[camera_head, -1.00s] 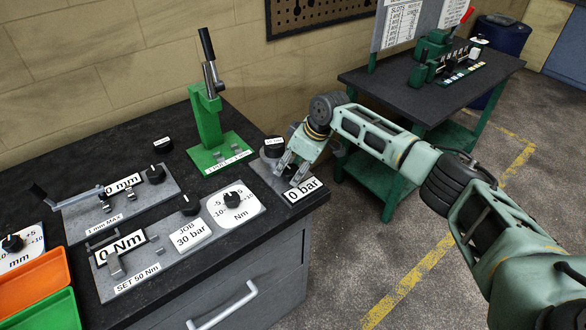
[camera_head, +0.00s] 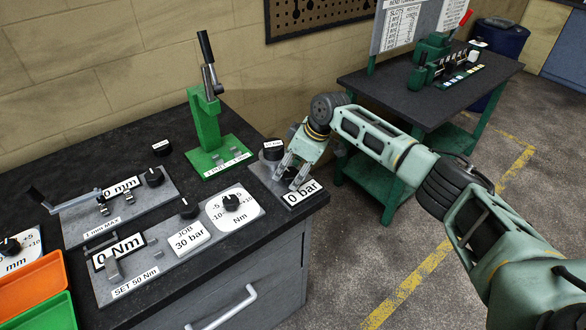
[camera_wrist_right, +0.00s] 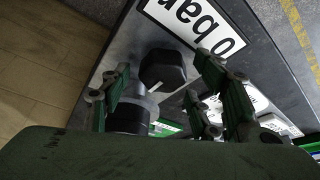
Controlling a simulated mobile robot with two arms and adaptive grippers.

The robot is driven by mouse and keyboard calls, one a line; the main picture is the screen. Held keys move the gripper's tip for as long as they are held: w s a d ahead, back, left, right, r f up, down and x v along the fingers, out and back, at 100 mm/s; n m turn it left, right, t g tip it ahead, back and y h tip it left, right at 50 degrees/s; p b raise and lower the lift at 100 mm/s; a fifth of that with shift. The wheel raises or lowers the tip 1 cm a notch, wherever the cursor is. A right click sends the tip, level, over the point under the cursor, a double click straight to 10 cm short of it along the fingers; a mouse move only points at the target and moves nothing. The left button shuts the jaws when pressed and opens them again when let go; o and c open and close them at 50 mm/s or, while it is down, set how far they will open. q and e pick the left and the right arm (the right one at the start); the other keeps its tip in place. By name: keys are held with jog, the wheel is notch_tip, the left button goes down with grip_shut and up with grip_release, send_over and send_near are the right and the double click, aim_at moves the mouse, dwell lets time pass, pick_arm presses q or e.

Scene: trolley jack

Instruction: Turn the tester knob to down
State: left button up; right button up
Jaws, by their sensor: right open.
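The tester is a grey plate (camera_head: 262,172) with a "0 bar" display (camera_head: 301,193), at the right end of the dark bench. Its black, faceted knob (camera_wrist_right: 162,70) shows in the right wrist view beside the display (camera_wrist_right: 195,22). My right gripper (camera_head: 287,182) is open and points down over the plate. In the wrist view its fingers (camera_wrist_right: 164,66) stand on either side of the knob; I cannot tell whether they touch it. The gripper hides most of the knob in the head view. My left gripper is not in view.
A black round part (camera_head: 273,148) stands at the plate's back, close to my gripper. A green lever press (camera_head: 207,125) stands behind left. Left are a "0 Nm" panel (camera_head: 150,262) and a "0 mm" panel (camera_head: 75,220). A second table (camera_head: 400,85) stands back right.

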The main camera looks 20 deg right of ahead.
jog(key=v, duration=1.2)
jog(key=shift+f, duration=0.15)
